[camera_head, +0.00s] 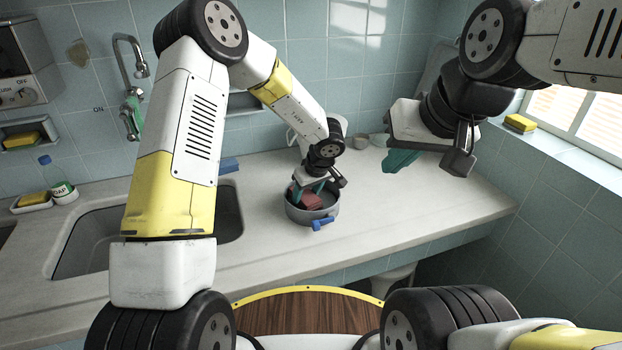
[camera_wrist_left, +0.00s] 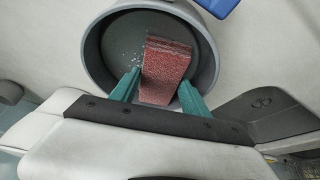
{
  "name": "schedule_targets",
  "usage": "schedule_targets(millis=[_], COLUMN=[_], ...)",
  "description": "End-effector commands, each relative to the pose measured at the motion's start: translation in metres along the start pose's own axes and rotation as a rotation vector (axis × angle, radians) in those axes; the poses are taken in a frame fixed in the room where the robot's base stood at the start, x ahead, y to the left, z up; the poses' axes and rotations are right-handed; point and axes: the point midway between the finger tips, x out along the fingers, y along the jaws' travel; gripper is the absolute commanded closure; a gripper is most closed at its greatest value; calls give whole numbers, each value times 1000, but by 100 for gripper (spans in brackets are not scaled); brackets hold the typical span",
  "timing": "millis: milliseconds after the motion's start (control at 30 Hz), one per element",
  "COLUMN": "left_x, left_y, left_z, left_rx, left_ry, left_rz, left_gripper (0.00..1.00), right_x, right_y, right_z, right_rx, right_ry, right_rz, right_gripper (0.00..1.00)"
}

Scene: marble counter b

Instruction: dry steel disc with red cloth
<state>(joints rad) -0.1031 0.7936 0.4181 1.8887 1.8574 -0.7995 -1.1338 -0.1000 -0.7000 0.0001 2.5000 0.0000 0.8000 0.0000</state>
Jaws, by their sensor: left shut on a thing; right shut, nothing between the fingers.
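A round grey steel dish (camera_head: 312,218) with a raised rim stands on the counter; it is the only thing I see that fits the steel disc. It fills the top of the left wrist view (camera_wrist_left: 94,62), where small white specks show on its floor. A red cloth (camera_head: 313,201), seen folded in the left wrist view (camera_wrist_left: 166,66), is inside the dish. My left gripper (camera_head: 308,190) reaches down into the dish, its teal fingers shut on the cloth. Whether the cloth touches the floor is unclear. My right gripper (camera_head: 399,161) is shut and empty above the counter at right.
A blue handle (camera_head: 323,223) sticks out at the dish's front. The sink (camera_head: 95,240) is left, with a soap bottle (camera_head: 60,180) and sponge (camera_head: 33,199) beyond. Small bowls (camera_head: 362,142) stand at the back. The counter right of the dish is clear.

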Motion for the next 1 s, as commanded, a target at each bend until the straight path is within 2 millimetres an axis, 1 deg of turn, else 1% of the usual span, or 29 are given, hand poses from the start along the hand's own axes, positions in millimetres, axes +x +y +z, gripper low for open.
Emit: schedule_targets(millis=[33, 267, 800, 1000], left_x=[4, 2, -48, -54], left_y=[-5, -6, -2, -2], left_z=[2, 1, -20, -22], left_rx=[0, -2, -3, 0], left_ry=[-5, -6, -2, -3], left_rz=[-11, -14, -6, -7], left_gripper=[78, 79, 79, 79], right_x=[0, 0, 0, 0], right_y=[0, 0, 0, 0], right_z=[0, 0, 0, 0], right_rx=[0, 0, 0, 0], right_ry=[0, 0, 0, 0], right_rz=[0, 0, 0, 0], right_gripper=[100, 100, 100, 100])
